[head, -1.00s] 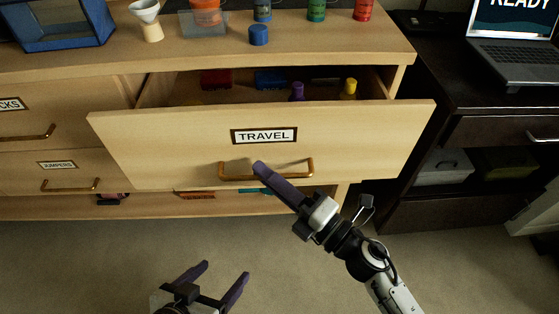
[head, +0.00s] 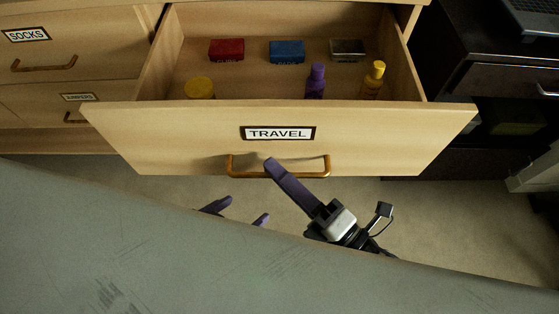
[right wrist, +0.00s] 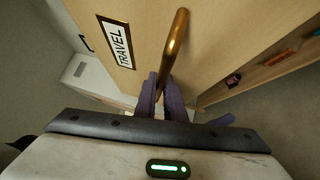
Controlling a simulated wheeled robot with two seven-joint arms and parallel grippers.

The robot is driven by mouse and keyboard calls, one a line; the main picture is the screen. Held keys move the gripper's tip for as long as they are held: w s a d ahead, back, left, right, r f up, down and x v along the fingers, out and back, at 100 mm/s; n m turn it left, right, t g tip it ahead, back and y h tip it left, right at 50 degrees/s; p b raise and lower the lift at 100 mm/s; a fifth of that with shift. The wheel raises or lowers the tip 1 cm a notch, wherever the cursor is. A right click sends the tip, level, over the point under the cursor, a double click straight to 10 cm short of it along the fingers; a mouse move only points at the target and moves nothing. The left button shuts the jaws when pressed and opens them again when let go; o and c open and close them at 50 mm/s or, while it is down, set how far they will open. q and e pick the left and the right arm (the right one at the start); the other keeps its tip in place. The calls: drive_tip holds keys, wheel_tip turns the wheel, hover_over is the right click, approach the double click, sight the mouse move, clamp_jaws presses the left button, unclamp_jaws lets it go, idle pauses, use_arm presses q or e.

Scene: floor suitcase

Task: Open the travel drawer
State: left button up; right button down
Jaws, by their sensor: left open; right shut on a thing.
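The travel drawer (head: 210,135) is pulled well out, with its contents in view from above. Its TRAVEL label (head: 277,133) is on the front panel, above a brass bar handle (head: 307,172). My right gripper (head: 271,166) is shut on this handle. In the right wrist view the handle (right wrist: 177,38) runs down between the purple fingers (right wrist: 161,88). My left gripper (head: 238,213) is open and empty, below and left of the handle, with only its fingertips showing in the head view.
The SOCKS drawer (head: 95,45) is shut. A near grey-green surface hides most of my arms.

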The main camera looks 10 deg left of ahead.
use_arm(q)
drive_tip(key=shift+s, duration=0.3)
use_arm(e)
drive_tip(key=shift+s+d, duration=0.1)
drive_tip(key=shift+s, duration=0.3)
use_arm(q)
drive_tip(key=shift+r, duration=0.15)
use_arm(e)
drive_tip(key=c, duration=1.8)
unclamp_jaws()
drive_tip(key=shift+c, duration=0.2)
use_arm(q)
drive_tip(key=shift+w, duration=0.15)
use_arm(e)
drive_tip(key=v, duration=1)
